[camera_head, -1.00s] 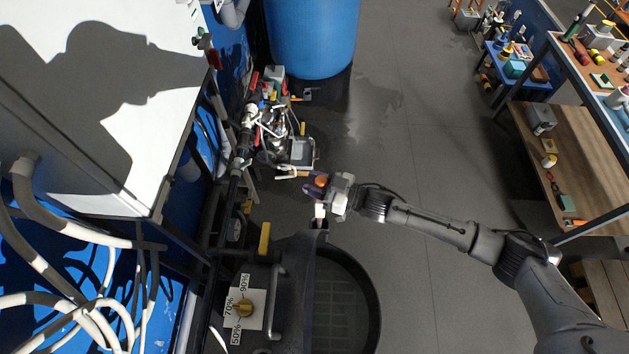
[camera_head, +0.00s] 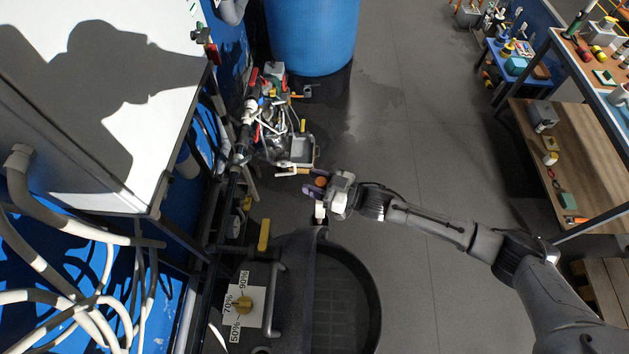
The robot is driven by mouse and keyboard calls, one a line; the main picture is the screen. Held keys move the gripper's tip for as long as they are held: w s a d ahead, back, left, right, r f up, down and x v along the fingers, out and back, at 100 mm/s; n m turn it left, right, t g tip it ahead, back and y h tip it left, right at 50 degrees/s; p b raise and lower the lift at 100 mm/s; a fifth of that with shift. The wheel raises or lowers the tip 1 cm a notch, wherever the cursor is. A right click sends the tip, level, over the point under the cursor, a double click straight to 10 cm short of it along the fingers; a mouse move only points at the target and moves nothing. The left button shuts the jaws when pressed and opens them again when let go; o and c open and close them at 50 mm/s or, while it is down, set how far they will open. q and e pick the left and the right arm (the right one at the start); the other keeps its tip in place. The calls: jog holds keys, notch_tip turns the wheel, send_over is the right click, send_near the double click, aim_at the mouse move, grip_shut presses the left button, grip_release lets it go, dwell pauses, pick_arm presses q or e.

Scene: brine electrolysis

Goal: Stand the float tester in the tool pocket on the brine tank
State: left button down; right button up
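The float tester (camera_head: 320,210) seems to be the small upright piece with a white lower part and an orange top, at the rim of the dark brine tank (camera_head: 377,292). The tool pocket seems to be the small dark holder under the white part; it is too small and covered to make out. My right gripper (camera_head: 313,188) is at the orange top, its dark purple fingers on either side. I cannot tell whether the fingers press on it, or whether the white end sits inside the pocket. My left gripper is not in view.
A panel with percent marks and a yellow knob (camera_head: 243,305) and a grey handle (camera_head: 275,300) lie left of the tank opening. Pipes and a grey box (camera_head: 302,149) stand beyond it. A blue barrel (camera_head: 312,35) is at the back. The floor to the right is clear up to the shelves.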

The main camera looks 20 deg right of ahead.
jog(key=o, duration=0.4)
jog(key=shift+c, duration=0.2)
jog(key=shift+d, duration=0.1)
jog(key=shift+s+d+f, duration=0.1)
jog(key=shift+s+d, duration=0.1)
jog(key=shift+s, duration=0.05)
jog(key=b+v, duration=0.2)
jog(key=v, duration=1.1)
